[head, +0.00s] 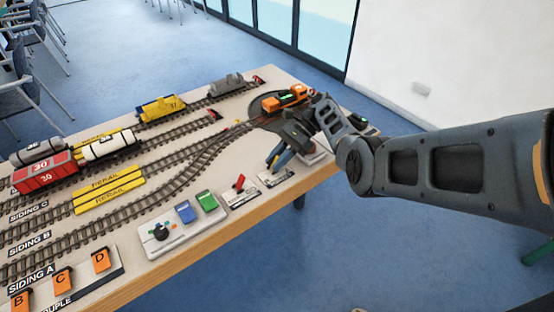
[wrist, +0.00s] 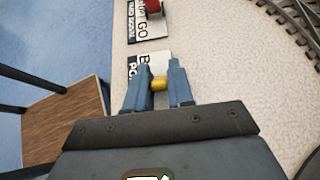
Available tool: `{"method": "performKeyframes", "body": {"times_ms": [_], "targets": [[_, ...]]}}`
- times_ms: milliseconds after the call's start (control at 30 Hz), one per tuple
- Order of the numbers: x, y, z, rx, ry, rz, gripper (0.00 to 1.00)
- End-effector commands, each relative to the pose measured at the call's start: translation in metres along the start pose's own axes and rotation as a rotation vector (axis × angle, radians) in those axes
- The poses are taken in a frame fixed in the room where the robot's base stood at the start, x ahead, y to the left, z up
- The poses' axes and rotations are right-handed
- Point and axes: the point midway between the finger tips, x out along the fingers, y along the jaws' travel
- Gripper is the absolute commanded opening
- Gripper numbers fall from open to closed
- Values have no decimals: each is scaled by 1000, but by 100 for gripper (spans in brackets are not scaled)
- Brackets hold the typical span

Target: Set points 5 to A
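A small yellow knob (wrist: 158,84) shows between my gripper's fingers in the wrist view, over a white label plate (wrist: 134,68) that is partly covered. The plate reads "B" and "PO"; the rest of its lettering is hidden. My gripper (wrist: 160,82) has one blue finger on each side of the knob, and the knob fills the narrow gap. In the head view my gripper (head: 277,157) is low over the front edge of the layout, beside the label plate (head: 276,179). The knob and its lever are hidden there, so the lever's position cannot be told.
A red lever (head: 239,183) stands on the neighbouring plate. Left of it is a control panel (head: 180,227) with blue and green parts. Behind my gripper, an orange locomotive (head: 285,98) stands on the turntable. Yellow, red and grey wagons stand on the tracks.

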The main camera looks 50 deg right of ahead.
Motion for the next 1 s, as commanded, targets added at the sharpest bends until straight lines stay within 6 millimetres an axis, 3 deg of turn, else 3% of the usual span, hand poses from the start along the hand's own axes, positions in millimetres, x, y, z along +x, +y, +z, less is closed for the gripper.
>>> {"method": "performKeyframes", "body": {"times_ms": [233, 700, 1000], "targets": [[-3, 1, -2, 3, 0, 0, 48], [-70, 0, -1, 0, 0, -2, 48], [-78, 0, 0, -1, 0, 0, 48]]}}
